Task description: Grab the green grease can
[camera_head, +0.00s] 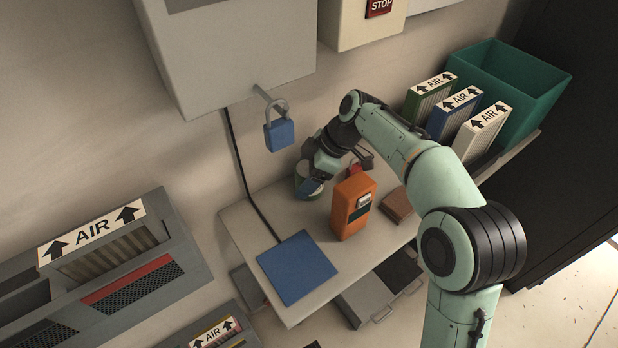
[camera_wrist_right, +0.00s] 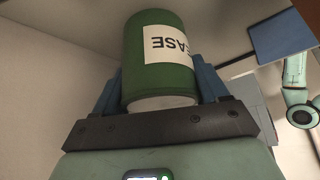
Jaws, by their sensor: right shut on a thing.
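The green grease can (camera_wrist_right: 158,85) has a white label with dark letters, of which "EASE" shows upside down. In the right wrist view it sits between the two blue fingers of my right gripper (camera_wrist_right: 158,92), which is shut on it. In the head view the can (camera_head: 303,186) is partly hidden by my right gripper (camera_head: 312,187), at the back left part of the shelf. I cannot tell whether the can still touches the shelf. My left gripper is not in view in the head view.
An orange device (camera_head: 351,208) stands close by the can, with a brown block (camera_head: 397,204) to its right. A blue mat (camera_head: 297,267) lies at the shelf's front left. A blue padlock (camera_head: 279,134) hangs above. Air filters (camera_head: 429,98) and a green bin (camera_head: 512,85) stand at right.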

